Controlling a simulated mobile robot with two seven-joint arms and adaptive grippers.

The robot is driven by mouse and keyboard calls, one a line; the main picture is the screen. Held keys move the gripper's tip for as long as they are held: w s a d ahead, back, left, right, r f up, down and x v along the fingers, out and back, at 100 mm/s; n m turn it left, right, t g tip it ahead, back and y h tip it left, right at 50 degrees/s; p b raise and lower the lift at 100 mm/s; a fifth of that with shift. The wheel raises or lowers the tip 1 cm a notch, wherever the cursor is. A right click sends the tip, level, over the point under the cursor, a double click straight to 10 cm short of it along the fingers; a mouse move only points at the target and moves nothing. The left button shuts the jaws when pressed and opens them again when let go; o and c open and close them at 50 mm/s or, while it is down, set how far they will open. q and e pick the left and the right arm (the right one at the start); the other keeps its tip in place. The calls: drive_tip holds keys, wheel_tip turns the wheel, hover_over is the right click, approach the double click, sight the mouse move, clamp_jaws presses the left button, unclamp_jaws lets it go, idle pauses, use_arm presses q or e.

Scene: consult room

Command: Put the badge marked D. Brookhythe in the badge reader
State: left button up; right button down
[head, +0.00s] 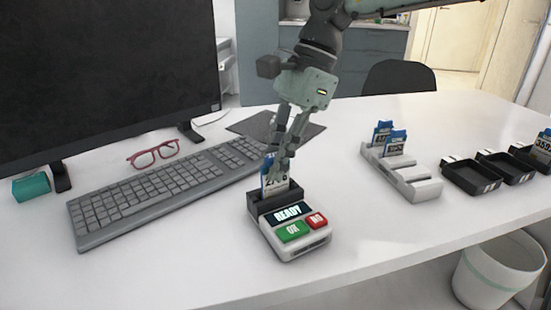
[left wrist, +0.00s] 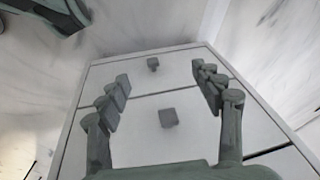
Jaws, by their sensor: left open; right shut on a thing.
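The badge reader (head: 298,245) stands on the desk, with a screen reading READY, a green OK button and a red button. A white and blue badge (head: 275,180) stands upright at the slot at the back of the reader. My right gripper (head: 277,153) is shut on the badge's top from above. The name on this badge is too small to read, and its lower edge is hidden by the reader. Two more blue-topped badges (head: 396,143) stand in a white rack to the right. My left gripper (left wrist: 165,95) is open and empty, facing a drawer cabinet.
The white rack (head: 421,188) and several black trays (head: 470,178) stand right of the reader. Another badge (head: 543,142) stands at the right edge. A keyboard (head: 170,190), red glasses (head: 153,154) and a monitor (head: 100,70) are on the left. The desk's front is clear.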

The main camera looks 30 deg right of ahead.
drive_tip(key=shift+f+b, duration=0.8)
drive_tip(key=c, duration=1.5)
unclamp_jaws()
drive_tip(key=shift+o, duration=0.5)
drive_tip(key=shift+o, duration=1)
drive_tip(key=shift+r, duration=0.1)
drive_tip(key=shift+r+p, duration=2.1)
drive_tip(key=shift+r, duration=1.35)
